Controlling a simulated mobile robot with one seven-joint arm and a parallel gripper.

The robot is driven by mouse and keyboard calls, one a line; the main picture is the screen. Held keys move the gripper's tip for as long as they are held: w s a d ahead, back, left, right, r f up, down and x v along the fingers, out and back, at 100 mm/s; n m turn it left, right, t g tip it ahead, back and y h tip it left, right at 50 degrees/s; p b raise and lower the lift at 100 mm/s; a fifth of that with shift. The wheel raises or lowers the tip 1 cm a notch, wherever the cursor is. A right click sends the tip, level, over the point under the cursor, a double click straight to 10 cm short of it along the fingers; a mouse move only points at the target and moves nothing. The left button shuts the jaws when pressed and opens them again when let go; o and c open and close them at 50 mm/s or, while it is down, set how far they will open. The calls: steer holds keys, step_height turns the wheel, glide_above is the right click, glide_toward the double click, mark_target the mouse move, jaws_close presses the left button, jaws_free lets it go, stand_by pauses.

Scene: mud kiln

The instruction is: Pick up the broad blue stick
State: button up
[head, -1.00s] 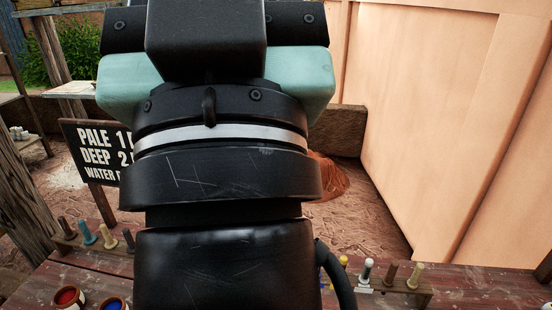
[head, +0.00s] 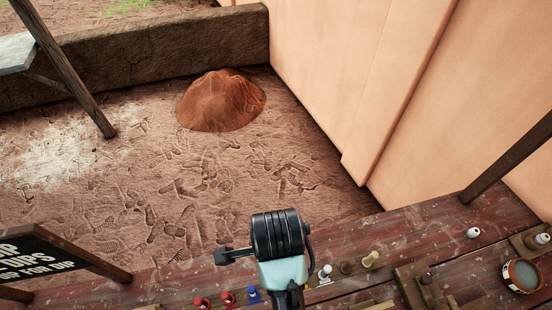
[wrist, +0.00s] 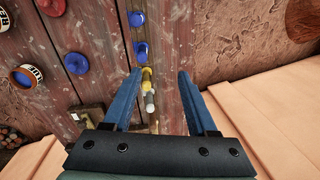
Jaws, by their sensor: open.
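Two blue sticks show in the wrist view, an upper one (wrist: 137,18) and a lower one (wrist: 140,50). I cannot tell which is broader. The lower one is just beyond the fingertips, left of the middle of the gap. One blue stick (head: 253,295) shows in the head view at the bottom edge, left of my gripper. My gripper (wrist: 160,75) is open and empty, with dark blue fingers. A yellow stick (wrist: 146,79) and a pale stick (wrist: 150,102) lie in line with the gap, below the blue ones. In the head view the fingertips are hidden.
Red sticks (head: 227,298) stand left of the blue one. A pale yellow stick (head: 371,259) and wooden blocks stand to the right on the bench (head: 340,240). A drum-like pot (head: 522,275) is at far right. In the wrist view, a blue paint pot (wrist: 76,63) is at left.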

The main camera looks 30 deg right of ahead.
steer(key=s, duration=0.1)
steer(key=s+f, duration=0.1)
steer(key=m+g, duration=0.1)
steer(key=shift+s+a+f, duration=0.35)
steer(key=shift+s, duration=0.05)
step_height(320, 180, down, 6)
steer(key=shift+r+p, duration=0.1)
steer(key=shift+p, duration=0.2)
steer(key=shift+w+f+p, duration=0.15)
steer(key=shift+f+p, duration=0.15)
steer(key=shift+f, duration=1.25)
steer(key=shift+w+f+p, duration=0.15)
steer(key=shift+f+p, duration=0.15)
steer(key=shift+f, duration=1.2)
jaws_close()
